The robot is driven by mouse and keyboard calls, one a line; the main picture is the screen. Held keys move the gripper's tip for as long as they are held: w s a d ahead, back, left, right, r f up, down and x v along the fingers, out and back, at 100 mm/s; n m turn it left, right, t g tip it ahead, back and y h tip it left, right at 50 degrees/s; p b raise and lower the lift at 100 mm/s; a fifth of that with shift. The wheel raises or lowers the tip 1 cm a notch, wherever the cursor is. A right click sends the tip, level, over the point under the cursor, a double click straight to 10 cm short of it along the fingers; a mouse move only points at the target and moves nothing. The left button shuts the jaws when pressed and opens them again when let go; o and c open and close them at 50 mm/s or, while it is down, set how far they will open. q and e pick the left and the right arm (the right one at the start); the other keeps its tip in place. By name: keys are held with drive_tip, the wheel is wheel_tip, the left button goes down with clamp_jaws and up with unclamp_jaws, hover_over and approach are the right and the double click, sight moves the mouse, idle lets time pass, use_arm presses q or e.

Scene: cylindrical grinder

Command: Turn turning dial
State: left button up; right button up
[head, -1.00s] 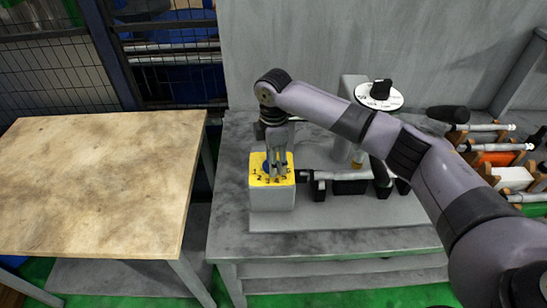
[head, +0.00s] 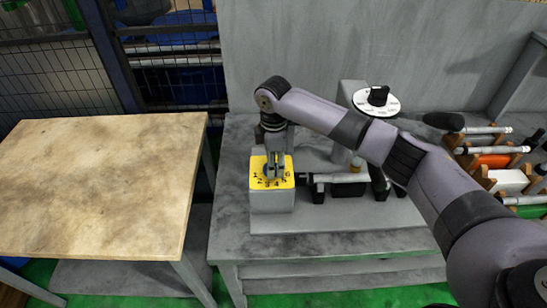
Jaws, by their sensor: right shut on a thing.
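The turning dial (head: 268,172) is a small blue knob on top of a grey box with a yellow numbered face (head: 259,182). My right gripper (head: 273,172) points down over the yellow face and is shut on the dial, its fingers hiding most of the knob. Several black numbers show around the front of the dial. My left gripper is not in view.
The box belongs to a grey grinder on a grey table (head: 330,243). A white disc with a black knob (head: 378,97) is behind my right arm. Racked cylindrical tools (head: 490,150) stand at the right. A bare wooden table (head: 100,185) is at the left.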

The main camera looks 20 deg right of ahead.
drive_tip(key=m+p, duration=0.2)
drive_tip(key=p, duration=0.1)
drive_tip(key=shift+s+r+m, duration=0.1)
drive_tip(key=shift+r+m, duration=0.15)
drive_tip(key=shift+m, duration=0.15)
drive_tip(key=shift+f+m+p, duration=0.15)
drive_tip(key=shift+m+p, duration=0.75)
drive_tip(key=shift+p, duration=0.1)
drive_tip(key=o, duration=1.1)
wheel_tip(320, 180, up, 12)
drive_tip(key=shift+f, duration=0.1)
